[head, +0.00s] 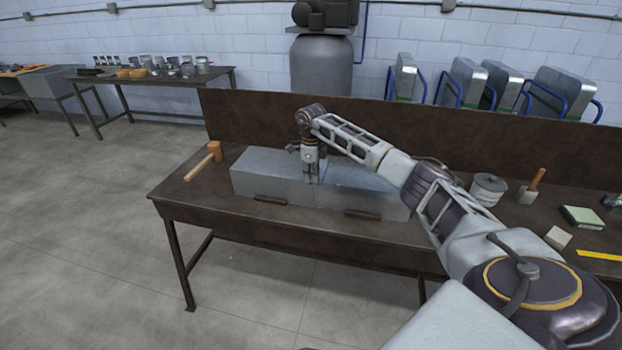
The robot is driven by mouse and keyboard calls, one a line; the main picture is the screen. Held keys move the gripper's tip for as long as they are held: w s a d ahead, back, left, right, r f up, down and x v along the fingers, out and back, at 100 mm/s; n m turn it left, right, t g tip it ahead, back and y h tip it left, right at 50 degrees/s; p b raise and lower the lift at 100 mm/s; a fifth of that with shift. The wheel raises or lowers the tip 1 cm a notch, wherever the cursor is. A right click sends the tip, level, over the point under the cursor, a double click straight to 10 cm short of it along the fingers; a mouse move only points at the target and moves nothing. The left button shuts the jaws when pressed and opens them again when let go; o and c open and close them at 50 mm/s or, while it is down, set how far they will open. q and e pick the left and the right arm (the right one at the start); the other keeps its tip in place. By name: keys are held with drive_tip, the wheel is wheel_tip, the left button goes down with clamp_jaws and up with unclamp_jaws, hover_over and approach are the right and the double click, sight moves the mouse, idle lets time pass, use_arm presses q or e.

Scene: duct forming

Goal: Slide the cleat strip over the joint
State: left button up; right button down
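A grey sheet-metal duct (262,178) lies lengthwise on the brown workbench. It looks like two sections meeting near its middle, where my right gripper (311,178) points straight down. The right gripper's fingertips are at the duct's top and front face, close to the joint. The fingers are small and blend with the metal, so I cannot tell whether they are open or shut. I cannot make out the cleat strip apart from the duct and the gripper. My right arm hides part of the duct's right section (365,193). My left gripper is not in view.
A wooden mallet (207,163) lies left of the duct. A backboard (240,115) rises behind.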

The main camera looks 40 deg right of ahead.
drive_tip(key=shift+w+d, duration=0.5)
drive_tip(key=shift+d, duration=0.1)
idle(0.3)
drive_tip(key=c, duration=1.6)
unclamp_jaws()
drive_tip(key=shift+o, duration=0.2)
drive_tip(key=shift+r, duration=0.1)
wheel_tip(320, 180, up, 12)
